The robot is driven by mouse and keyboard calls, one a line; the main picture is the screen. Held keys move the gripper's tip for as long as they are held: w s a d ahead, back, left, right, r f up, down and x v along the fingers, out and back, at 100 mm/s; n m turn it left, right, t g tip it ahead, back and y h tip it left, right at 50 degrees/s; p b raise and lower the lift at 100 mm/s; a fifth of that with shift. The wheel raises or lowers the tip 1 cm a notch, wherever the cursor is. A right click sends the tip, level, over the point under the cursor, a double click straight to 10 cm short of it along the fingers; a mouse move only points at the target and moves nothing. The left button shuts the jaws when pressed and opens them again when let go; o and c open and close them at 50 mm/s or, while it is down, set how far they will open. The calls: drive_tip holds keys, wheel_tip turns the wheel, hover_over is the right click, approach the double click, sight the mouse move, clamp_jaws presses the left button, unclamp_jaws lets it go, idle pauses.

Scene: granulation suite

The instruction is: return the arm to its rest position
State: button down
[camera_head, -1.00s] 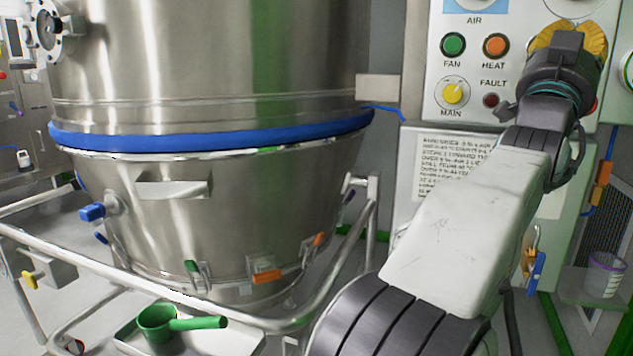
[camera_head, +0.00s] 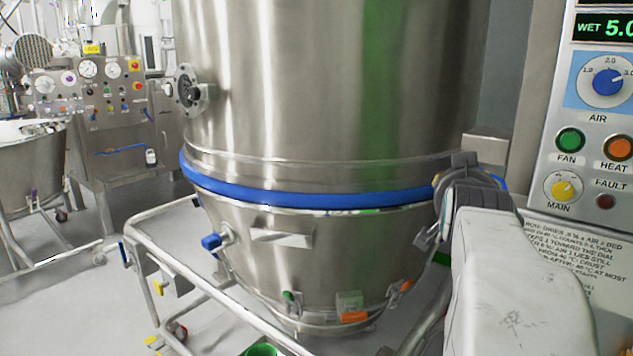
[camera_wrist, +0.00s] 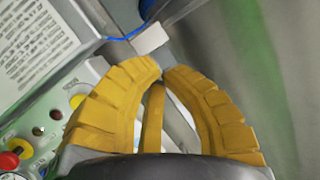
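My arm, with its scuffed white link (camera_head: 520,285), reaches up from the lower right in the head view. Its dark wrist is in front of the right side of the steel vessel, near the blue ring; the fingers are hidden there. In the wrist view my gripper (camera_wrist: 163,72) shows two curved yellow ribbed fingers with their tips together. Nothing is seen held between them. The fingers are in front of the gap between the control panel and the vessel wall.
The steel vessel (camera_head: 330,90) with its blue ring (camera_head: 300,195) fills the middle. The control panel (camera_head: 545,185) stands close at the right. A trolley rail (camera_head: 215,300) runs low in front. Other machinery (camera_head: 110,120) stands at the back left, with open floor (camera_head: 70,290) before it.

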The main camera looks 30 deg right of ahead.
drive_tip(key=w+a+f+n+g+y+p, duration=0.1)
drive_tip(key=w+a+f+n+y+p, duration=0.15)
drive_tip(key=a+n+y+p, duration=1.05)
drive_tip(key=s+a+f+g+p, duration=0.2)
drive_tip(key=s+a, duration=0.4)
drive_tip(key=a, duration=0.4)
drive_tip(key=s+a+f+n+g+h+p, duration=0.1)
drive_tip(key=s+a+f+g+p, duration=0.1)
drive_tip(key=s+a, duration=0.5)
drive_tip(key=a+g+p, duration=0.1)
drive_tip(key=a+p, duration=0.1)
drive_tip(key=a, duration=0.1)
drive_tip(key=shift+f+g, duration=0.15)
drive_tip(key=shift+g, duration=0.15)
